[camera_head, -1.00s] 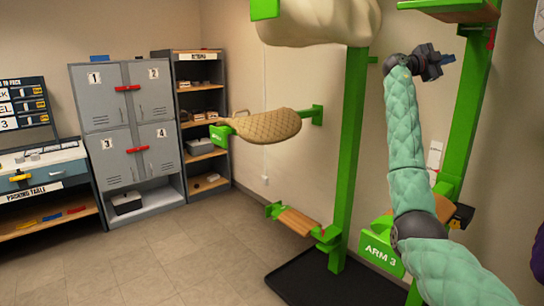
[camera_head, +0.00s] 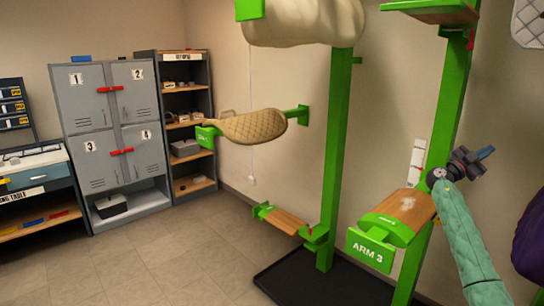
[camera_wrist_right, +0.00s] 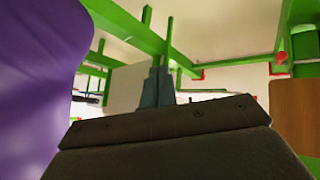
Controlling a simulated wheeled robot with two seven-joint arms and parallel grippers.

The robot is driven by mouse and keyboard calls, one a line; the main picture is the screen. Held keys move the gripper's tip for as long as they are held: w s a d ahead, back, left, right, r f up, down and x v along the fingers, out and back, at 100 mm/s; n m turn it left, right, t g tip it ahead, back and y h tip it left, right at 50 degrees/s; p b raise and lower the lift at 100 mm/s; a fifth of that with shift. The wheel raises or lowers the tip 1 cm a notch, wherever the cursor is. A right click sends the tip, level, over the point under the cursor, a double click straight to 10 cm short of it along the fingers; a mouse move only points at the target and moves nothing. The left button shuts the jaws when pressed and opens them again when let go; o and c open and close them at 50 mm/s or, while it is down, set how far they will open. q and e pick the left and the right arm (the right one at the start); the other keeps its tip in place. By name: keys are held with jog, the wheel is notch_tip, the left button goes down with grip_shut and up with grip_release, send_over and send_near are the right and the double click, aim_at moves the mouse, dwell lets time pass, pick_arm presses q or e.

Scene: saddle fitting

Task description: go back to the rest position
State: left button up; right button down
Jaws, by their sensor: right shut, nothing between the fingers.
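My right arm, in a mint quilted sleeve, comes up from the lower right of the head view. Its gripper (camera_head: 485,153) is raised beside the right green post, to the right of the wooden arm marked ARM 3 (camera_head: 408,214). In the right wrist view its fingers (camera_wrist_right: 158,88) are together with nothing between them. My left gripper does not show in either view.
A tan quilted pad (camera_head: 252,127) lies on a green rack arm. A purple object (camera_head: 528,243) is at the right edge and looms large in the wrist view (camera_wrist_right: 45,80). Grey lockers (camera_head: 112,120) stand at the back left. The floor (camera_head: 150,262) is clear.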

jog(key=s+d+f+n+t+h, duration=0.1)
jog(key=s+d+f+n+t, duration=0.2)
jog(key=s+f, duration=0.35)
jog(key=w+f+n+y, duration=0.2)
jog(key=f+n+y, duration=0.55)
jog(key=f, duration=0.35)
jog(key=w+f+n+y, duration=0.3)
jog(key=f+n+y, duration=0.3)
jog(key=f+n, duration=0.35)
jog(key=s+a+f+n+y, duration=0.2)
jog(key=s+a+f+y, duration=0.15)
jog(key=a+f, duration=0.8)
jog(key=s+a+f+n+y, duration=0.2)
jog(key=s+a+f+n, duration=0.15)
jog(key=a+f, duration=0.8)
jog(key=s+a+f+g+y, duration=0.2)
jog(key=s+a+f+y, duration=0.1)
jog(key=s+a+f, duration=1.7)
jog(key=s+a+g+y, duration=0.1)
jog(key=s+a, duration=0.9)
jog(key=s, duration=0.3)
jog(key=s+a+y, duration=0.2)
jog(key=s+a, duration=0.8)
jog(key=s, duration=0.4)
jog(key=shift+s+g+y, duration=0.25)
jog(key=shift+g+y, duration=0.05)
jog(key=shift+g, duration=0.1)
